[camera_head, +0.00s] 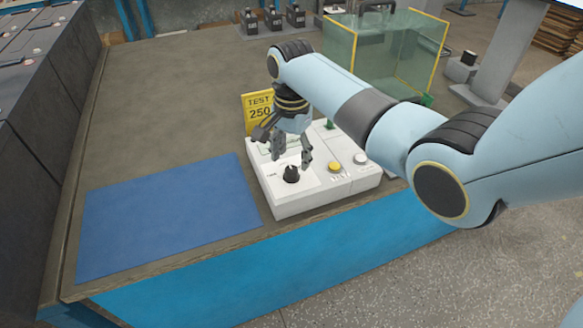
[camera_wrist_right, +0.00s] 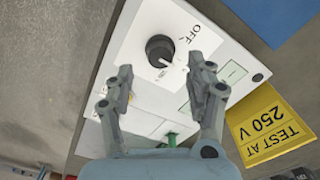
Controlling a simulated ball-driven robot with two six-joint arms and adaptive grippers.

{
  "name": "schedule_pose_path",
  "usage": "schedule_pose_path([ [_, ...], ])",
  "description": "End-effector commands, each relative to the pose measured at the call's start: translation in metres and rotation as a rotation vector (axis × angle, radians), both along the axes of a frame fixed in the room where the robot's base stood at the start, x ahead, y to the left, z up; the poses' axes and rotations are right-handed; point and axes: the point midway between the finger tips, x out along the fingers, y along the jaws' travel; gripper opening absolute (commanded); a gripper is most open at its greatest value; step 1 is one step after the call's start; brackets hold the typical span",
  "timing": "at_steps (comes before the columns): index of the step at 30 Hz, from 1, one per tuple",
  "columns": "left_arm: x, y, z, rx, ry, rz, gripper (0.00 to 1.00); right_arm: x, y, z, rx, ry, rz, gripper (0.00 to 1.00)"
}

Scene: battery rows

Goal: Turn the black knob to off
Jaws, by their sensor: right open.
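The black knob (camera_head: 291,174) stands on the white tester box (camera_head: 318,200), on a pale panel near the box's front left corner. In the right wrist view the knob (camera_wrist_right: 160,49) shows whole, with an OFF label (camera_wrist_right: 190,33) beside it and a small light mark at its edge facing the gripper. My right gripper (camera_head: 291,160) points down over the box, just above and behind the knob. In the wrist view its fingers (camera_wrist_right: 161,75) are spread apart and empty, and the knob appears beyond the tips, not touched. My left gripper is not in view.
A yellow TEST AT 250 V sign (camera_head: 258,108) stands behind the box. A yellow button (camera_head: 334,167) and a white one sit right of the knob. A blue mat (camera_head: 165,215) lies left. A glass-walled enclosure (camera_head: 385,55) stands behind, and dark battery blocks (camera_head: 30,90) line the left.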

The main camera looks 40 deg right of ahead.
Motion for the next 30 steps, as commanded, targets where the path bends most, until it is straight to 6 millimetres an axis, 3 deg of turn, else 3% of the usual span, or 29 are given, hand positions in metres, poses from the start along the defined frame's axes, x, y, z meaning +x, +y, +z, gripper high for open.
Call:
schedule_pose_path([
  [3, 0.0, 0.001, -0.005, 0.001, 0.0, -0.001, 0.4, 0.0, 0.0, -0.022, 0.001, 0.001, 0.001, 0.55],
  [7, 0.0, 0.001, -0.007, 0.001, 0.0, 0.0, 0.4, 0.0, 0.0, -0.036, 0.0, -0.001, 0.002, 0.55],
  [18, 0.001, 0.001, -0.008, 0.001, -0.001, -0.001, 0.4, 0.0, 0.0, -0.043, 0.0, -0.002, 0.002, 0.55],
  [30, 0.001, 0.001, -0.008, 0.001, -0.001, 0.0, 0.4, 0.0, 0.0, -0.043, 0.0, -0.002, 0.002, 0.04],
])
